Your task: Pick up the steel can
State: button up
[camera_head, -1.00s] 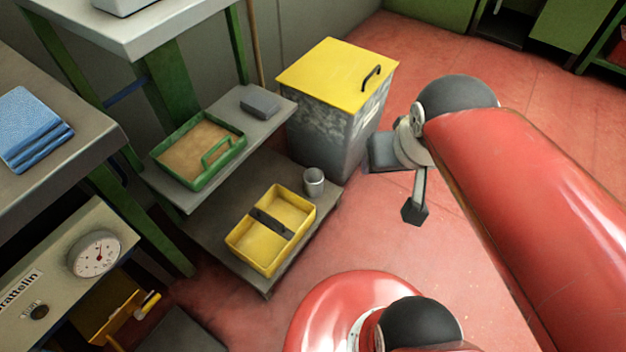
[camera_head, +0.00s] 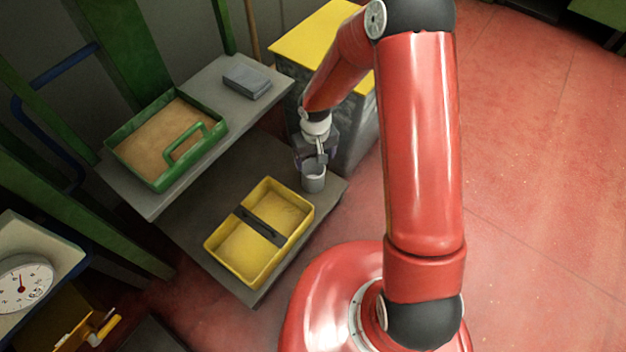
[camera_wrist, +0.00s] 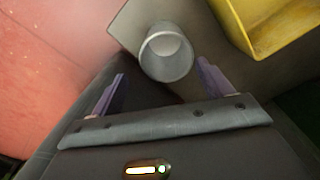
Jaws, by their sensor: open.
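The steel can (camera_head: 313,183) is a small grey open-topped cylinder. It stands upright on the low grey shelf (camera_head: 196,236), close to the shelf's right corner. In the wrist view the can (camera_wrist: 167,56) lies ahead of my gripper, roughly between the lines of the two purple fingers. My gripper (camera_head: 318,160) is right above and behind the can in the head view. In the wrist view my gripper (camera_wrist: 160,85) is open and empty, with the fingers apart on either side. Whether a finger touches the can cannot be told.
A yellow two-part tray (camera_head: 238,279) stands left of the can on the low shelf. A green tray (camera_head: 152,178) and a grey block (camera_head: 247,81) lie on the shelf above. A yellow-lidded bin (camera_head: 300,40) stands behind my gripper. Red floor (camera_head: 540,200) is clear at right.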

aim_at(312, 175)
jog(key=f, duration=0.3)
jog(key=f+b, duration=0.1)
jog(key=f, duration=0.2)
jog(key=f+b, duration=0.1)
jog(key=f, duration=0.2)
jog(key=shift+s+a+f, duration=0.1)
jog(key=shift+s+a, duration=0.15)
jog(key=shift+a, duration=0.15)
jog(key=shift+c, duration=0.3)
jog(key=c, duration=1)
jog(key=shift+r, duration=0.2)
